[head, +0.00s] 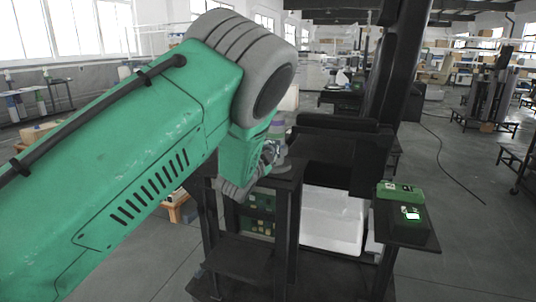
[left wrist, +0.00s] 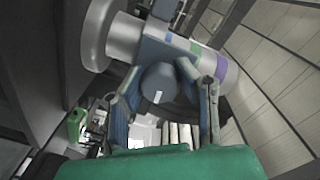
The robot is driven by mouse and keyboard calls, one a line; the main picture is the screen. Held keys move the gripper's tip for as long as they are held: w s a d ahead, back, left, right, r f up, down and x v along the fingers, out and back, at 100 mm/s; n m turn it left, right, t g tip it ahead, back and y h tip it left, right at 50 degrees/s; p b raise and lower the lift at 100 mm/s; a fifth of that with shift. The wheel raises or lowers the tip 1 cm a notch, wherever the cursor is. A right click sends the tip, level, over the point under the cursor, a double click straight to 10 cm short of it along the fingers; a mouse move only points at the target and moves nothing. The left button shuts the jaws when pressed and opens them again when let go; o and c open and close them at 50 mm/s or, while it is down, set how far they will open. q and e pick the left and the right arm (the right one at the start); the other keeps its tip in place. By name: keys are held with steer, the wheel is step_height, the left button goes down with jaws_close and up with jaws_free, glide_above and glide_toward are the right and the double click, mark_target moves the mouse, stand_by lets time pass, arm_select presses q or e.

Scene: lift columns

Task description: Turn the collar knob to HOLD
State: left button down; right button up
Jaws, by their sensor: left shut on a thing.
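A dark round knob (left wrist: 160,84) with a small white mark on its face sticks out from a blue-grey collar (left wrist: 152,52) in the left wrist view. The collar sits around a light grey cylinder (left wrist: 122,40) with blue, green and purple bands. My left gripper (left wrist: 158,74) is shut on the knob, one finger on each side of it. In the head view my left gripper (head: 268,154) is at the column, whose purple band (head: 277,126) shows just beyond it; my arm hides most of it. No HOLD lettering can be read. My right gripper is not in view.
A black stand (head: 280,185) carries the column. A green box (head: 400,192) sits on a dark side shelf (head: 405,236). Open grey floor (head: 470,235) is at the right.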

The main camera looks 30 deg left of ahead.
arm_select(q)
steer(key=shift+d+f+m, duration=0.2)
steer(key=shift+m, duration=0.5)
steer(key=c, duration=1.2)
jaws_free()
steer(key=shift+d+r, duration=0.1)
steer(key=v, duration=1.1)
steer(key=shift+s+d, duration=0.15)
steer(key=shift+s, duration=0.25)
